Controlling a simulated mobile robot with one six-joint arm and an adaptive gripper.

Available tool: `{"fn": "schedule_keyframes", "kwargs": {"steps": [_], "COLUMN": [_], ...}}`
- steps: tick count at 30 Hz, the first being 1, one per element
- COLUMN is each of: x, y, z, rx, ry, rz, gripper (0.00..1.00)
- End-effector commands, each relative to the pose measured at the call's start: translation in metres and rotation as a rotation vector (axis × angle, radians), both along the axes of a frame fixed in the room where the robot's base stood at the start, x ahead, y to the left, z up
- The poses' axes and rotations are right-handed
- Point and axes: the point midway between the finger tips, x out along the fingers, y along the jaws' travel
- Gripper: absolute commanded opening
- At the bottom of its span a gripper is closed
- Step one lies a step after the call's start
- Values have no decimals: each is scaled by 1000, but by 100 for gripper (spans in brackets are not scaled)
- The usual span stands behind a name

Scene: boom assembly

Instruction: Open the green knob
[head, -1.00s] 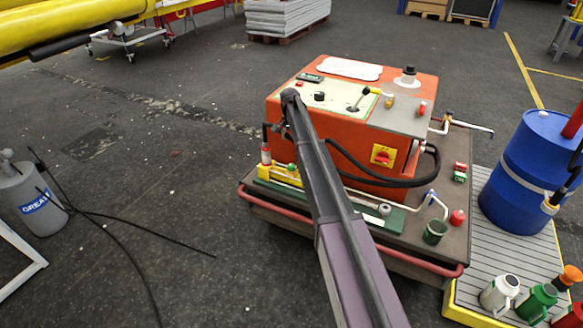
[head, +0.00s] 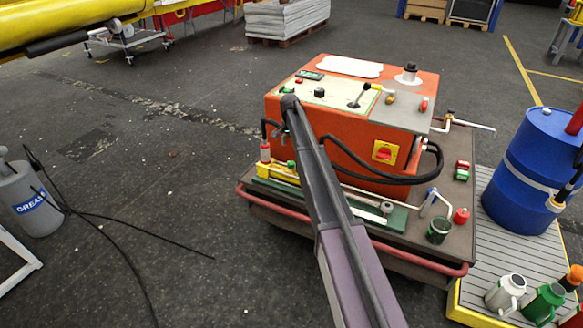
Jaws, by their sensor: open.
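An orange machine (head: 340,150) stands on a dark cart with a red rail. A small green part (head: 291,164) shows at the machine's lower left, just left of my arm and partly hidden by it. A green fitting (head: 461,176) sits below a red one on the cart's right side. I cannot tell which of these is the green knob. My arm reaches up from the bottom of the head view across the cart's front, its dark upper end in front of the machine's left part.
A black hose (head: 400,181) loops along the machine's front. A blue drum (head: 525,160) and jugs stand on a pallet at right. Floor left of the cart is mostly clear, with a cable.

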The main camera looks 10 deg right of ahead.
Motion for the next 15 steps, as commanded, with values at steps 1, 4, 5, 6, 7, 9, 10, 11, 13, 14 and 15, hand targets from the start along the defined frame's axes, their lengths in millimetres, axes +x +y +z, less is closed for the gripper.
{"fn": "schedule_keyframes", "kwargs": {"steps": [1,4,5,6,7,9,10,11,13,14,15], "x": [0,0,0,0,0,0,0,0,0,0,-1], "y": [0,0,0,0,0,0,0,0,0,0,0], "z": [-8,-16,-18,-21,-23,-29,-31,-33,-38,-41,-44], "rx": [0,0,0,0,0,0,0,0,0,0,0], "ry": [0,0,0,0,0,0,0,0,0,0,0], "rz": [0,0,0,0,0,1,1,1,1,1,1], "gripper": [82,82,82,82,82,82,82,82,82,82,82]}}
